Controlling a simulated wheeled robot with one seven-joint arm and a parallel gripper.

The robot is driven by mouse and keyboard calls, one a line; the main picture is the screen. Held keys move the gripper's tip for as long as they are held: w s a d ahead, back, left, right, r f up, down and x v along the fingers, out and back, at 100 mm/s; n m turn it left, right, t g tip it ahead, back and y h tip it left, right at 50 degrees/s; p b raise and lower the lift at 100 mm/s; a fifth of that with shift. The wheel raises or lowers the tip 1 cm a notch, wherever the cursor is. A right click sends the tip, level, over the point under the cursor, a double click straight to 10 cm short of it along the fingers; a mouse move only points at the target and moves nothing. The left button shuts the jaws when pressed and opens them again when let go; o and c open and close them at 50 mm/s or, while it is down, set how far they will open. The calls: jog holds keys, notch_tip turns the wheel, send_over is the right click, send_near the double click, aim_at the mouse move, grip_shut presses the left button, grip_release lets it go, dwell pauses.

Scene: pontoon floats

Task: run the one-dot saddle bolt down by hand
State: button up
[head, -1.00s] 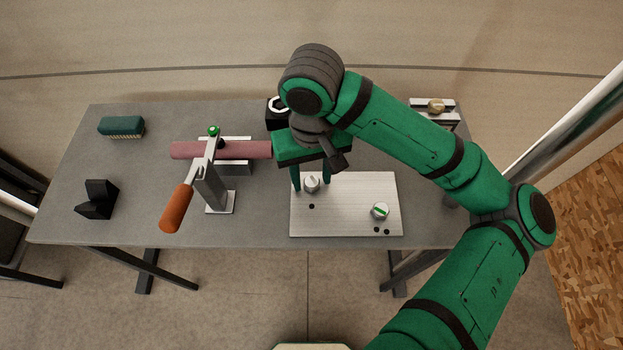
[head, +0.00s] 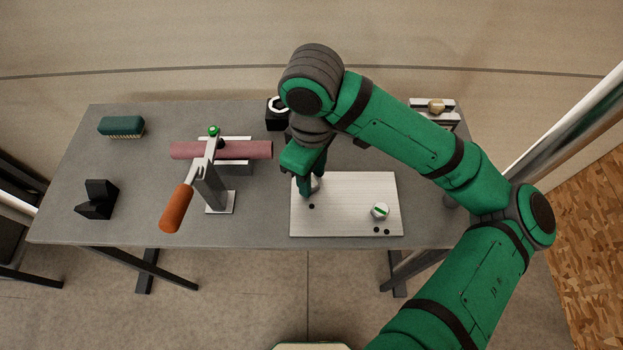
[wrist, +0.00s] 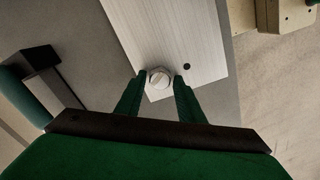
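The one-dot saddle bolt (head: 316,184) has a pale hexagonal head and stands in the left part of the light plate, behind a single dark dot. In the wrist view its head (wrist: 160,78) shows a line across it. My gripper (head: 308,190) points down over this bolt and partly hides it in the head view. In the wrist view its two green fingers (wrist: 161,80) stand either side of the head, with narrow gaps, so it looks open around it. A second bolt (head: 380,211) with a green stripe sits at the plate's right, behind two dots.
The light plate (head: 345,220) lies on the grey table (head: 130,165). To its left stands a clamp stand with an orange handle (head: 175,208) and a reddish cylinder (head: 250,150). A green brush (head: 121,126), black block (head: 98,199) and black nut holder (head: 277,118) stand farther off.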

jog(key=c, duration=0.6)
jog(key=shift+o, duration=0.2)
jog(key=m, duration=1)
jog(key=shift+m, duration=1)
jog(key=m, duration=0.9)
jog(key=shift+f+m, duration=0.1)
jog(key=shift+m, duration=0.2)
jog(key=o, duration=0.9)
jog(key=shift+c, duration=0.2)
